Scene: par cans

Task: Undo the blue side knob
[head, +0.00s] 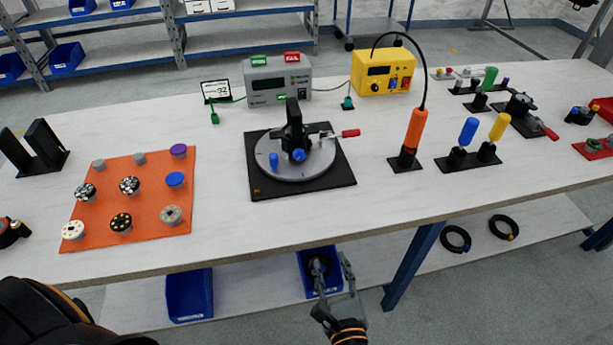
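A black fixture (294,126) with an upright black post stands on a round grey plate (290,172), which rests on a black square base (335,179). A blue knob (299,155) sits low on the front of the fixture. A second, upright blue piece (273,160) stands at the left of the round plate. A lever with a red handle (350,133) points right.
An orange mat (148,170) with several round parts lies left. A grey tester (278,82) and yellow unit (383,74) stand behind. An orange tool (415,130) stands upright at right. Blue bins (189,294) sit below. The tabletop in front of the base is clear.

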